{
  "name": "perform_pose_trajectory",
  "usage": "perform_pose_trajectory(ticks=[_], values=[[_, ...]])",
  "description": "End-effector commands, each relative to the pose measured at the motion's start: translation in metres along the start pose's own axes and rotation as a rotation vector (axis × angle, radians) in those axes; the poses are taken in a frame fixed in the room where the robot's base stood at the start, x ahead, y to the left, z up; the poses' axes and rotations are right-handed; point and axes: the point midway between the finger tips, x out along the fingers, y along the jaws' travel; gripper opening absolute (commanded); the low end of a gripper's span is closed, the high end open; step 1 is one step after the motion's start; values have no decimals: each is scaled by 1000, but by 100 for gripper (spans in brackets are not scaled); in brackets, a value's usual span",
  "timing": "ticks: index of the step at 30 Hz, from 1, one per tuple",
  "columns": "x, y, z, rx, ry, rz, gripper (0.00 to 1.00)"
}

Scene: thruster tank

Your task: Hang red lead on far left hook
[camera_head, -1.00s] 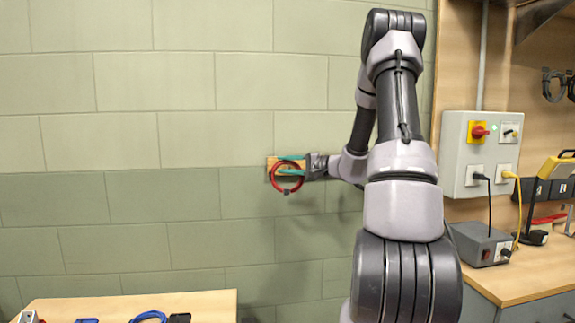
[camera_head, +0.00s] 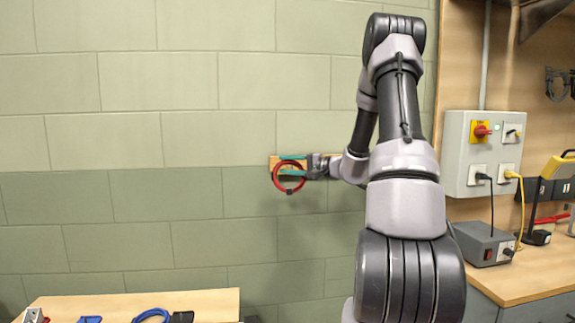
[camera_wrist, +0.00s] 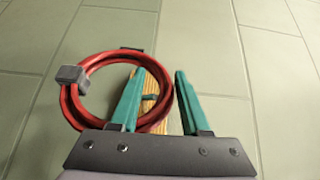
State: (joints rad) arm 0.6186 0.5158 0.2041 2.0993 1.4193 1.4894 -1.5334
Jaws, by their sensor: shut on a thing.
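The red lead (camera_head: 276,183) is a coiled ring with a grey block on it. My gripper (camera_head: 292,166) has teal fingers and is shut on the lead in front of the wall. In the wrist view the lead (camera_wrist: 68,103) loops around the left finger, and its right side passes between the fingers of my gripper (camera_wrist: 155,92). A wooden hook board (camera_head: 273,161) is on the wall behind; its end (camera_wrist: 160,75) shows with a small dark hook (camera_wrist: 150,98) inside the ring's outline. I cannot tell whether the lead touches the hook. My arm hides the rest of the board.
A wooden table (camera_head: 215,299) at lower left holds a blue lead (camera_head: 152,315) and other small items. At right are a bench (camera_head: 535,275), a grey power box (camera_head: 485,243) and a wall switch panel (camera_head: 455,150). The wall left of the board is bare.

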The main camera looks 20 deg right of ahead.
Motion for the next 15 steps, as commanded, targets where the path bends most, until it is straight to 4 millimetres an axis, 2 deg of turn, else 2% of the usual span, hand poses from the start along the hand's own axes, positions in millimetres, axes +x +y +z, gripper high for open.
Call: perform_pose_trajectory(ticks=[1,2,3,4,15], values=[[-8,2,-20,-13,45,4,0],[-8,2,-20,-13,45,4,58],[-8,2,-20,-13,45,5,73],[-7,2,-20,-13,44,5,81],[-8,1,-15,-8,34,1,81]])
